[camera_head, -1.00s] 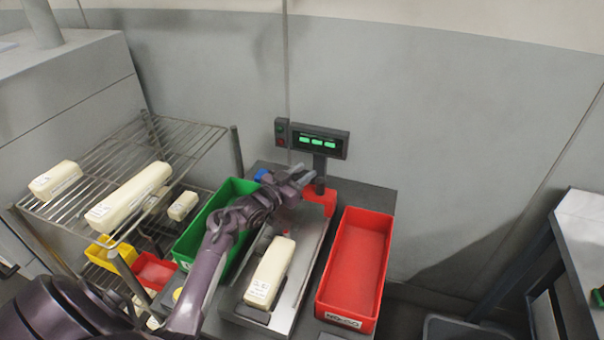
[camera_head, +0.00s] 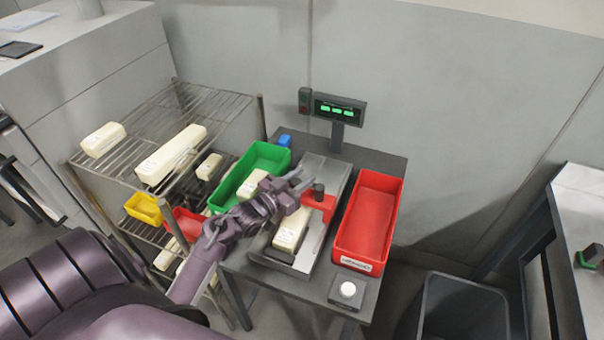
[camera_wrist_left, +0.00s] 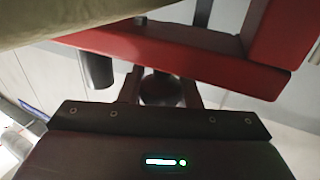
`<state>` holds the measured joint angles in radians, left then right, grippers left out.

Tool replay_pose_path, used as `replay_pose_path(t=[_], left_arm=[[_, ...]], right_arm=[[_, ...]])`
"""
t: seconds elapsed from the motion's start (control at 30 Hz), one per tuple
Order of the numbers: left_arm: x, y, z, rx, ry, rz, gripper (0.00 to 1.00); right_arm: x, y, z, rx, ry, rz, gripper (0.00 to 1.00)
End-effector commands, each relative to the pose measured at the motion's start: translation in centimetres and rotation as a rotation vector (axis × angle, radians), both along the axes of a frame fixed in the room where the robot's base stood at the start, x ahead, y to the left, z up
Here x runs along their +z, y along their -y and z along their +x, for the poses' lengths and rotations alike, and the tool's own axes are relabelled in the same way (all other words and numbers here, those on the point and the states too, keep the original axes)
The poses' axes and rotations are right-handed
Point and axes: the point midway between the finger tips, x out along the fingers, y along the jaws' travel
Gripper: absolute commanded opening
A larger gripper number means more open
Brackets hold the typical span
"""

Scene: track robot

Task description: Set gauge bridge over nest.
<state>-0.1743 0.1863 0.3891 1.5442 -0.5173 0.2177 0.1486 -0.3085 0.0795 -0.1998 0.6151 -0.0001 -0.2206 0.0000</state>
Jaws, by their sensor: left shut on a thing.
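The gauge bridge (camera_head: 323,206) is red with a dark round knob on top. My left gripper (camera_head: 306,187) is shut on it, over the grey metal nest plate (camera_head: 322,172). A cream block (camera_head: 290,231) lies lengthwise in the nest, with its far end hidden by my gripper and the bridge. In the left wrist view the red bridge (camera_wrist_left: 180,55) spans the upper part, close beside the cream block (camera_wrist_left: 60,18). I cannot tell whether the bridge touches the nest. My right gripper is not in view.
A red bin (camera_head: 369,222) stands right of the nest and a green bin (camera_head: 270,158) left, with a cream block inside. A display (camera_head: 339,108) stands behind. A wire rack (camera_head: 135,150) with blocks is further left. A white button (camera_head: 347,289) is at the front.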

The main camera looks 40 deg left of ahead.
Motion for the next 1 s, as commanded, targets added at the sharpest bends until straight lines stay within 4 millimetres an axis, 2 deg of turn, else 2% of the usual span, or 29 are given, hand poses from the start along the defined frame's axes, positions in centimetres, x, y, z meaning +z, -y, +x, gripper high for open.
replay_pose_path(t=[0.4, 0.43, 0.57, 0.87, 1.0], left_arm=[[0.2, -0.1, 0.1, 0.001, 0.006, 0.003, 0.0], [0.2, -0.1, 0.1, 0.001, 0.006, 0.003, 0.34], [0.2, -0.1, 0.1, 0.001, 0.005, 0.002, 0.51], [0.1, -0.1, -0.1, 0.001, 0.004, 0.001, 0.52], [-0.1, -0.3, -1.6, 0.001, 0.003, 0.002, 0.52]], right_arm=[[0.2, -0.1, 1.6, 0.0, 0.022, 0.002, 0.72], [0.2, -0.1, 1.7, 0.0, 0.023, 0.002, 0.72], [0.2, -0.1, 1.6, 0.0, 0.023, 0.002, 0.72], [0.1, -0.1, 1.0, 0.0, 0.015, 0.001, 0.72], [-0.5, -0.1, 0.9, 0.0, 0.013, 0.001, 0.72]])
